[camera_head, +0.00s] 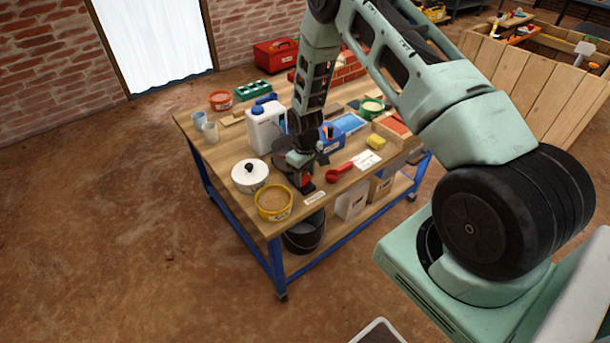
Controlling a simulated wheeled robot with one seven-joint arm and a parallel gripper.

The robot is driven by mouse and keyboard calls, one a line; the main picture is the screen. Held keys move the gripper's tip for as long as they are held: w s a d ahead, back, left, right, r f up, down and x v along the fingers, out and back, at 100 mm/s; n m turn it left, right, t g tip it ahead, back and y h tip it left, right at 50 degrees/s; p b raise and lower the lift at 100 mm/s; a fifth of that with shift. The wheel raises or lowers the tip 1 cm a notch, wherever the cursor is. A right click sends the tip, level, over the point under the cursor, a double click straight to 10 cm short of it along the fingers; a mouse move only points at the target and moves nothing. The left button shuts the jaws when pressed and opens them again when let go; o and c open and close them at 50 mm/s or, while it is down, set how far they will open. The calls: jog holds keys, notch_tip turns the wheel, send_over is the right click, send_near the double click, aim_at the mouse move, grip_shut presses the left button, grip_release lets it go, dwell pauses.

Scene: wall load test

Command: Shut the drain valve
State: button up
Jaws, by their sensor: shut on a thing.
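My gripper (302,178) points down over the near part of the workbench, beside a dark round vessel (281,168). It is shut on a small red part (307,181) at its fingertips. This part looks like the handle of the drain valve, but the valve body is hidden by the gripper and too small to make out. Whether the valve is open or shut cannot be told.
The wooden workbench (225,158) is crowded. A black bucket (305,236) is below. Open floor lies left.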

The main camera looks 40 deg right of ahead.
aim_at(305, 177)
jog(key=shift+m, duration=1.1)
jog(key=o, duration=1)
notch_tip(305, 177, up, 18)
jog(key=shift+f+b, duration=0.25)
jog(key=shift+b, duration=0.1)
